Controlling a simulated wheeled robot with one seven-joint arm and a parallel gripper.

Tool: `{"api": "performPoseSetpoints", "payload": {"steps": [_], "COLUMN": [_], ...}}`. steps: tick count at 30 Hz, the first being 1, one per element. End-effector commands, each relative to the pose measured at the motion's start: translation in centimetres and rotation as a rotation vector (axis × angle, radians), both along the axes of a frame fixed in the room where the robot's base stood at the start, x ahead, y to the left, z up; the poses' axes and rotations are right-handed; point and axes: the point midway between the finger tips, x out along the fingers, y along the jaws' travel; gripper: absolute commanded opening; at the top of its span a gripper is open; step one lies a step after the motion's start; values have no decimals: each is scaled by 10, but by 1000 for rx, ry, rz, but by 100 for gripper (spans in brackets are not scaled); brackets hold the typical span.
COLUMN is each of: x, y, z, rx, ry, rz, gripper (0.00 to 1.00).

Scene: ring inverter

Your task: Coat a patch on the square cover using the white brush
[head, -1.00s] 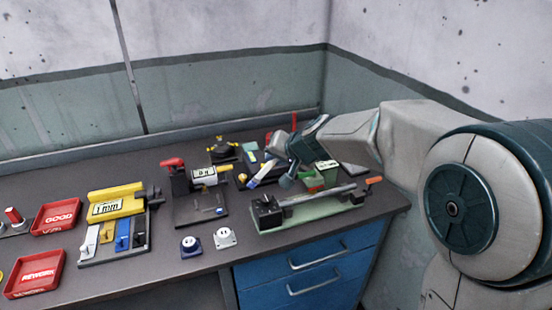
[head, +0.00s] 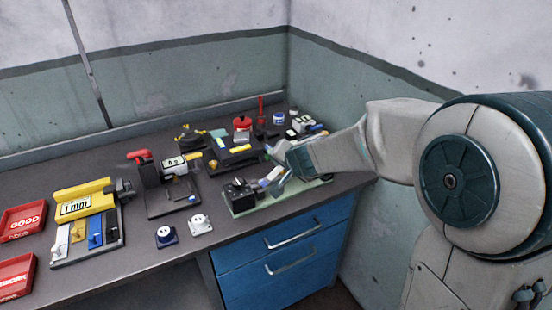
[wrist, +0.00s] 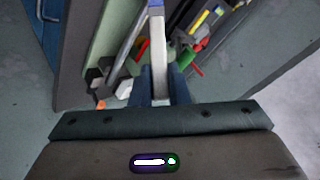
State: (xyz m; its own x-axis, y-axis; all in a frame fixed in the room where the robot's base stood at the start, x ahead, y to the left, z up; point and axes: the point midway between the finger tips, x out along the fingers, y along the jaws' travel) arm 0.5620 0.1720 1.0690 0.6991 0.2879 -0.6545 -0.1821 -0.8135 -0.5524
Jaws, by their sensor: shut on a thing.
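My gripper (head: 276,178) is over the long green-based fixture (head: 240,208) on the right of the bench, above the blue drawers. In the wrist view my gripper (wrist: 158,88) is shut on a slim white bar with a blue end, which looks like the white brush (wrist: 158,55); the brush also shows in the head view (head: 271,175). A small white, squarish cover with dark holes (head: 200,224) lies near the bench's front edge, beside a navy one (head: 166,237). Which is the square cover is not certain. My gripper is apart from both, to their right.
A red-handled clamp (head: 140,155) stands on a dark base left of my gripper. A yellow gauge block marked 1 mm (head: 84,197), red trays GOOD (head: 24,219) and REWORK (head: 15,278) are further left. Several small items crowd the back right corner. The wall is close on the right.

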Motion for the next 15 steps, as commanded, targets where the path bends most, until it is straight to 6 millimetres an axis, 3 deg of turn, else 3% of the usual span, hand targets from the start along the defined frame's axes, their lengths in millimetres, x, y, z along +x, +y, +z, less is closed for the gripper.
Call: {"api": "performPoseSetpoints", "payload": {"steps": [15], "x": [1], "y": [-23], "z": [-10], "rx": [4], "ry": [-7], "rz": [-87], "gripper": [0]}}
